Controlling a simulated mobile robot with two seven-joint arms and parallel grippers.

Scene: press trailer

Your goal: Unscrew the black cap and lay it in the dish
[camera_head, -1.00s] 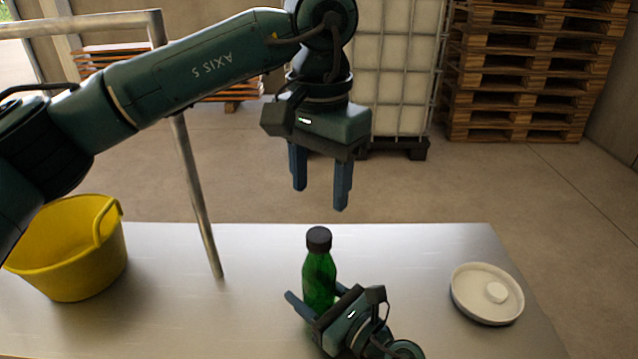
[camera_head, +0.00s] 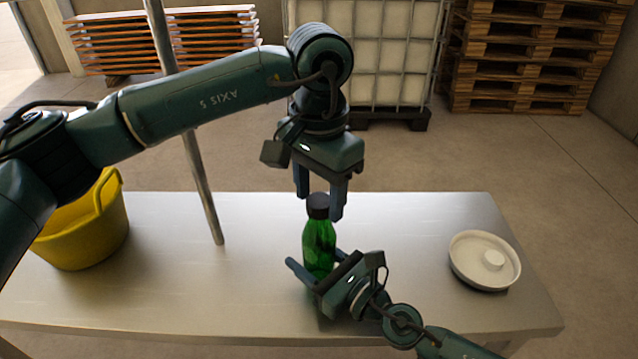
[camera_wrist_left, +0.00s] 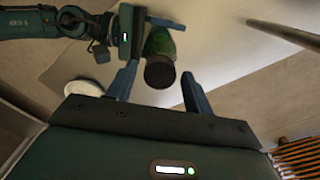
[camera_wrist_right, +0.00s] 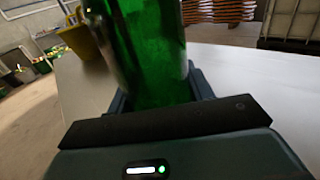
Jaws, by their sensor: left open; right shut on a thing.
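A green bottle (camera_head: 318,246) stands upright on the metal table, and its body fills much of the right wrist view (camera_wrist_right: 150,45). The black cap (camera_head: 318,201) is on its top; in the left wrist view the cap (camera_wrist_left: 160,73) lies between the fingers. My left gripper (camera_head: 320,203) points down over the cap, open, with a finger on each side and a gap on both sides. My right gripper (camera_head: 315,268) is shut on the bottle's body, low down from the front right. The white round dish (camera_head: 467,272) sits at the table's right, with a small round knob-like piece in it.
A yellow bucket (camera_head: 88,240) stands at the table's left. A metal post (camera_head: 200,180) rises between it and the bottle. The table (camera_head: 250,290) is clear between bottle and dish. Pallets (camera_head: 520,60) and a caged white tank (camera_head: 395,50) stand behind.

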